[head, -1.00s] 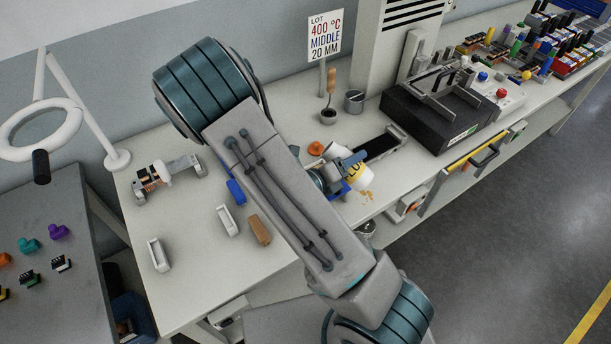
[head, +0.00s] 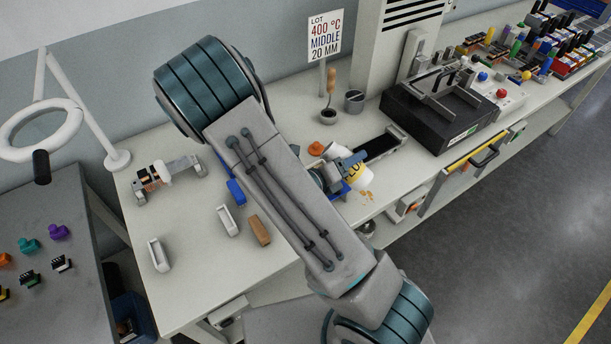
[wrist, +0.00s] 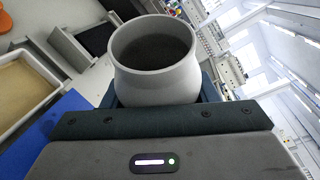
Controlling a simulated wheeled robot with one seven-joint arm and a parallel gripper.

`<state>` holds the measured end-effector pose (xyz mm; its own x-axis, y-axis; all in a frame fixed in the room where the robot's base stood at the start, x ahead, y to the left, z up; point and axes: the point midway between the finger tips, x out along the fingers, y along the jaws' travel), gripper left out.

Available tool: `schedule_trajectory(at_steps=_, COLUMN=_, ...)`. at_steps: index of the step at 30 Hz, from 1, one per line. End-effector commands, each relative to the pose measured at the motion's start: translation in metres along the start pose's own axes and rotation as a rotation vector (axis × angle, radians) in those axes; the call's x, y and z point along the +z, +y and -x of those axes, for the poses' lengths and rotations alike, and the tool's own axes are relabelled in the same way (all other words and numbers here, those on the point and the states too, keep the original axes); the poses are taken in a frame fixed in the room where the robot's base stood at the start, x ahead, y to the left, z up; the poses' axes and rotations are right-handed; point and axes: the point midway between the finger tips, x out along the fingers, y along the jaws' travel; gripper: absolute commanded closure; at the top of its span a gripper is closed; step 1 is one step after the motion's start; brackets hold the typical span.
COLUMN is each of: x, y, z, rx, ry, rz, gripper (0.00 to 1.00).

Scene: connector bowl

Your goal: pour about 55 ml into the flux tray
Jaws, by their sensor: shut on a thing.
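The bottle looks tilted in the head view. In the wrist view its wide open mouth and pale body (wrist: 157,75) fill the middle, and the inside is dark, so its level is unclear. The flux tray (wrist: 58,75), a pale-rimmed tray with a tan layer inside, shows at the left edge of the wrist view, beside the bottle. My arm hides most of it in the head view. No stream shows.
Amber spots (head: 367,195) lie on the bench by the bottle. A blue mat (wrist: 45,130) is near the tray. A black plate (head: 383,146), an orange piece (head: 316,148) and a metal cup (head: 354,101) stand close by. A black machine (head: 432,112) is to the right.

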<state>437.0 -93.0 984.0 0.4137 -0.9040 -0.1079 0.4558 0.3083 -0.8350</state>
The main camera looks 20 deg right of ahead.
Motion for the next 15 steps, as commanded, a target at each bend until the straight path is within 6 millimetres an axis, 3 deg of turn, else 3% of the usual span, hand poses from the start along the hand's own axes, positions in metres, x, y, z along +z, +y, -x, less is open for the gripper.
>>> schedule_trajectory(at_steps=8, x=0.018, y=-0.019, z=0.005, rx=0.074, ry=0.029, rz=-0.181, gripper=0.78)
schedule_trajectory(at_steps=15, x=0.015, y=-0.015, z=0.006, rx=0.15, ry=0.057, rz=-0.365, gripper=0.78)
